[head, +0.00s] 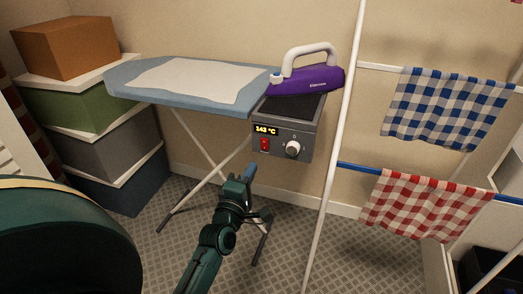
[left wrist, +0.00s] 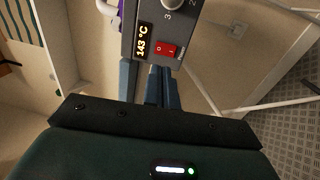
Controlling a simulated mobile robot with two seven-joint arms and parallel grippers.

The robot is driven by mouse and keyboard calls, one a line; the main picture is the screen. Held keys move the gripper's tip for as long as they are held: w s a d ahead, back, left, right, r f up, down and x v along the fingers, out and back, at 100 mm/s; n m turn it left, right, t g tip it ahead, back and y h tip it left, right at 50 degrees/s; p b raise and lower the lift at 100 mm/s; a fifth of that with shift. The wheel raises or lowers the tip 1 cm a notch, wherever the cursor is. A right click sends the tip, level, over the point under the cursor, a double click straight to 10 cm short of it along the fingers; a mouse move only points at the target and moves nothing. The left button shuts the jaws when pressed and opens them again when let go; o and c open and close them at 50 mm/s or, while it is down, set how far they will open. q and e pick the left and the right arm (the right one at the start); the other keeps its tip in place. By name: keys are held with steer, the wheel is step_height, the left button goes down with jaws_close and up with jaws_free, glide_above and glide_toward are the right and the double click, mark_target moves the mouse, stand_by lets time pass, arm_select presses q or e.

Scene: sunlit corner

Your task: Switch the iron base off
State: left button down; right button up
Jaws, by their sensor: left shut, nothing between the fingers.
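The iron base (head: 283,129) is a dark grey box at the right end of the ironing board. Its front has a display reading 143 °C, a red rocker switch (head: 265,145) and a white knob (head: 293,149). The purple iron (head: 305,80) with a white handle rests on top. My left gripper (head: 249,172) is shut and empty, just below and in front of the switch. In the left wrist view the red switch (left wrist: 166,50), marked O and I, lies just beyond the blue fingertips (left wrist: 160,72). I cannot tell whether they touch the base. My right gripper is not in view.
The ironing board (head: 125,79) carries a pale cloth. Stacked boxes (head: 100,147) stand at the left. A white pole (head: 336,140) of the drying rack rises just right of the base, with blue and red checked cloths hanging beyond. Carpet floor is open below.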

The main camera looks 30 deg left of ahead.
mark_target(265, 142)
arm_select(q)
steer(key=x, duration=0.7)
steer(key=shift+w+b, duration=0.35)
steer(key=shift+w+a+r, duration=0.1)
steer(key=shift+w+a, duration=0.1)
steer(key=shift+w, duration=0.25)
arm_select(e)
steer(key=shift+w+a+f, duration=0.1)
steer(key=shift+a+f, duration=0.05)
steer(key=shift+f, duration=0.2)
